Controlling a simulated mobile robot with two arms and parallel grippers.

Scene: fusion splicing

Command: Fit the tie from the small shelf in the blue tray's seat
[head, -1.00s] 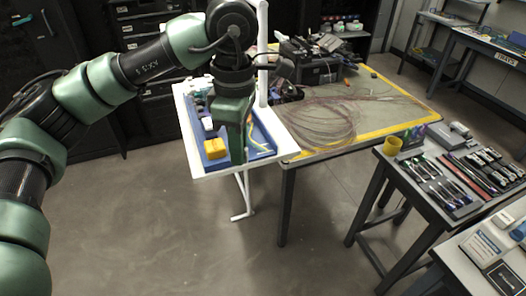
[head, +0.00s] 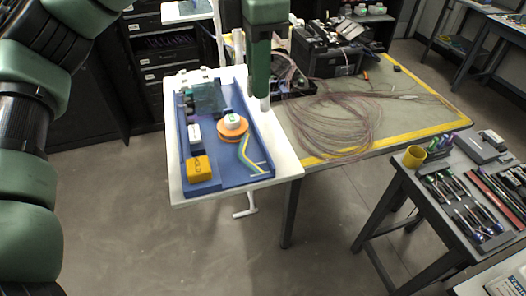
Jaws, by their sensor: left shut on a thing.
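The blue tray (head: 230,183) lies on a white board beside the table. The seat in it cannot be made out for sure. My left gripper (head: 262,92) points down from the top of the view, over the tray's back right side. It is shut, with a small white piece (head: 265,104) showing at its tip; I cannot tell whether this is the tie. A small white shelf (head: 176,15) at the top edge carries a dark blue-green item, partly cut off. My right gripper is not in view.
The tray holds a yellow box (head: 197,169), a white box (head: 195,133), an orange disc (head: 232,131) with a white and green top, and curved coloured strands. A white post (head: 219,35) rises behind it. A fibre coil (head: 335,128) covers the table to the right.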

